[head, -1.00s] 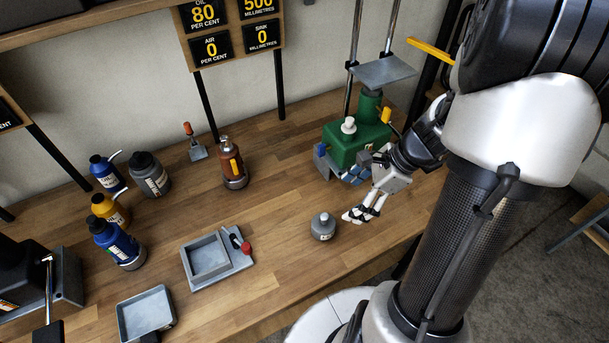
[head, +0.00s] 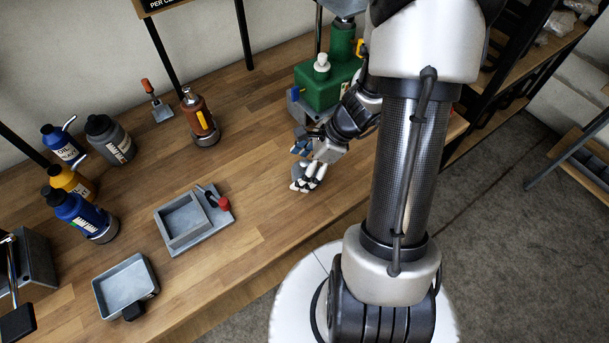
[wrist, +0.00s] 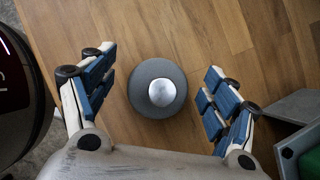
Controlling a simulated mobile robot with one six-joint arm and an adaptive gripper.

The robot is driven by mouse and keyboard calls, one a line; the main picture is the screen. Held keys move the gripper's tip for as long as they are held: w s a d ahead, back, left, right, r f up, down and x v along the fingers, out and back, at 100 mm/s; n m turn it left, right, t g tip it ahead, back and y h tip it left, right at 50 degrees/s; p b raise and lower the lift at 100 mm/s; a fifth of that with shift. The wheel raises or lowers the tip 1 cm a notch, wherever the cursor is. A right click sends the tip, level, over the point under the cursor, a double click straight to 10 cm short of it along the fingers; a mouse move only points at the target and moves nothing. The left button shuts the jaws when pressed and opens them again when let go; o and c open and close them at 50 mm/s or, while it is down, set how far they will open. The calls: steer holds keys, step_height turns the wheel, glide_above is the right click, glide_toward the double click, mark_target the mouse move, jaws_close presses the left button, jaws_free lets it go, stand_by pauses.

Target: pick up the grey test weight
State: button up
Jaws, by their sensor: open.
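The grey test weight (wrist: 143,101) is a round dark-grey body with a shiny pale knob on top, seen from above in the wrist view. It stands on the wooden bench between the two spread fingers of my gripper (wrist: 160,68), with wood visible on both sides, so neither finger appears to touch it. In the head view my gripper (head: 302,171) is low over the bench, in front of the green machine. There the weight is largely hidden by the fingers. My gripper is open and holds nothing.
The green machine (head: 318,88) on its grey base is close behind my gripper; the base's edge shows at right in the wrist view (wrist: 300,108). A grey fixture (head: 168,212), a shallow tray (head: 126,284) and several bottles stand left. Bench between is clear.

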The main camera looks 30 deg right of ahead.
mark_target(300, 169)
steer(key=b+x, duration=0.1)
steer(key=x, duration=0.2)
steer(key=shift+f, duration=0.1)
steer(key=shift+c, duration=0.3)
jaws_close()
stand_by(0.7)
